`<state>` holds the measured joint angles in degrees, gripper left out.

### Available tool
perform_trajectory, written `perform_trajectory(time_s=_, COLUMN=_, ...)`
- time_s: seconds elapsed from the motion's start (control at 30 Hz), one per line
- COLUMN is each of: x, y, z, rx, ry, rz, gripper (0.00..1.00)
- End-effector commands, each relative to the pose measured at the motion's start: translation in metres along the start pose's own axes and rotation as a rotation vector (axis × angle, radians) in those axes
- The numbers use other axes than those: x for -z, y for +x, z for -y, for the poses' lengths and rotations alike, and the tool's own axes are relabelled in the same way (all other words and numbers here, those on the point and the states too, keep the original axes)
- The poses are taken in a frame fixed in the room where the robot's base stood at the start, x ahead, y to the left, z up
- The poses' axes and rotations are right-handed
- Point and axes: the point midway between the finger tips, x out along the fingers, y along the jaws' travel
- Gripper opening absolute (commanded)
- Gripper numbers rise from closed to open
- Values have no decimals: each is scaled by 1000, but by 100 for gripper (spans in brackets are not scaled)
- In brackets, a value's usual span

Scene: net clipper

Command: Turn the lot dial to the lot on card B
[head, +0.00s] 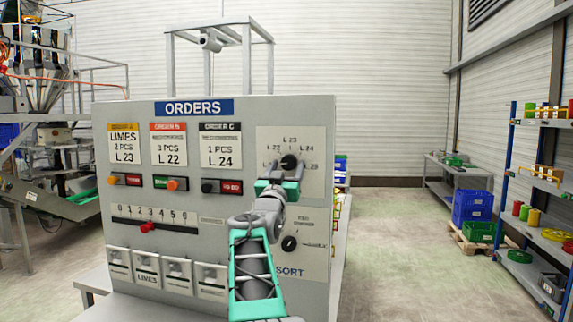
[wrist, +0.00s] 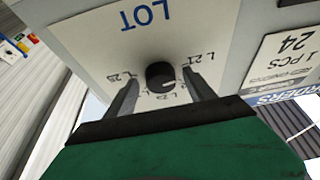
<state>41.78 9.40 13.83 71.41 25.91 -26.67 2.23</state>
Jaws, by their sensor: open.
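The lot dial (head: 289,162) is a round black knob on the upper right of the grey panel, with lot labels in an arc above it, L 23 at the top. Card B (head: 168,145) has a red header and reads 3 PCS, L 22. My gripper (head: 280,184) is open just in front of the dial and hides part of its plate. In the wrist view the dial (wrist: 160,75) shows between my two dark fingers, one on each side; contact is not visible.
Card A (head: 125,145) reads L 23 and card C (head: 220,145) L 24. Coloured switches (head: 171,184) and a red slider (head: 148,227) lie left of my arm. A second black knob (head: 290,243) sits below the lot dial.

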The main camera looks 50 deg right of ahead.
Motion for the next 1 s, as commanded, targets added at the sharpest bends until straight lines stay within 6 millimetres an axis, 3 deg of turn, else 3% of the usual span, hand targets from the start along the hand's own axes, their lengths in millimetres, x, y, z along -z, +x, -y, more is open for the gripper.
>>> perform_trajectory(time_s=0.17, x=0, y=0, z=0, rx=1, ry=0, rz=0, gripper=63)
perform_trajectory(time_s=0.9, x=0, y=0, z=0, rx=0, ry=0, rz=0, gripper=3)
perform_trajectory(time_s=1.0, x=0, y=0, z=0, rx=0, ry=1, rz=0, gripper=1)
